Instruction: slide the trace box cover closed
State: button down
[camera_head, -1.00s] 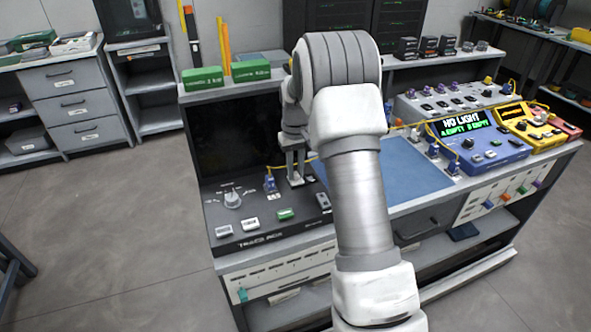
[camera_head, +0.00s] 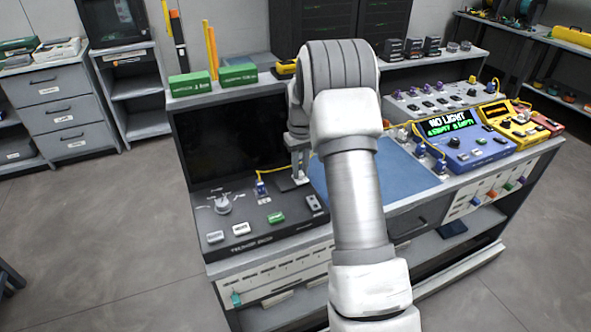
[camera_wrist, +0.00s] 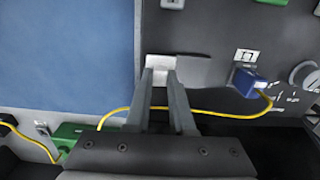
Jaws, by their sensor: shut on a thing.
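The trace box (camera_head: 250,222) is a dark console with a large black screen, at the left end of the bench. My gripper (camera_head: 301,178) is at the right part of its panel, pointing down. In the wrist view my gripper (camera_wrist: 160,76) is shut on a small pale tab at the edge of a dark flat plate, which looks like the trace box cover (camera_wrist: 200,70). The cover also shows in the head view (camera_head: 285,184), left of the fingers. My arm hides part of it, and I cannot tell what lies under it.
A blue plug (camera_wrist: 249,83) with a yellow cable (camera_wrist: 215,115) sits on the panel beside the cover; the cable passes behind the fingers. A blue mat (camera_head: 385,172) lies right of the box. A blue meter (camera_head: 465,145) reads "NO LIGHT".

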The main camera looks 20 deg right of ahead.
aim_at(302, 172)
jog(key=c, duration=0.8)
grip_release()
jog(key=shift+d, duration=0.2)
jog(key=shift+o, duration=0.2)
notch_tip(302, 172, up, 18)
jog(key=p, duration=0.2)
jog(key=shift+f, duration=0.2)
